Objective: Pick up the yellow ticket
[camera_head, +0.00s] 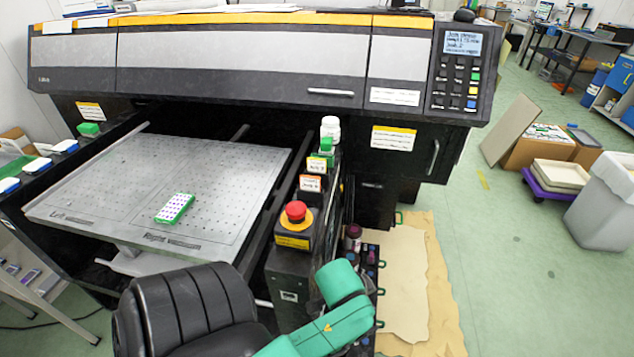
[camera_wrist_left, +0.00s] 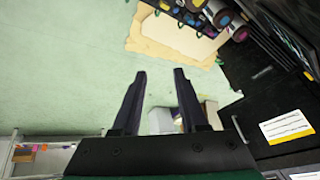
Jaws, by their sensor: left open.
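Yellow-topped labels, such as the one on the printer front (camera_head: 394,138), also show. My left gripper (camera_wrist_left: 160,75) is open and empty in the left wrist view, with its two dark fingers apart over the floor. No ticket can be made out between or near the fingers. In the head view a green arm link of mine shows at the bottom, its gripper hidden. My right gripper is not in view.
A large black printer (camera_head: 230,65) fills the back, with a flat bed (camera_head: 120,180) bearing a green-and-white block (camera_head: 175,208). A red emergency button (camera_head: 296,211) stands beside the bed. Ink bottles (camera_wrist_left: 218,14) sit in a side rack. Brown sheets (camera_head: 405,285) cover some floor.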

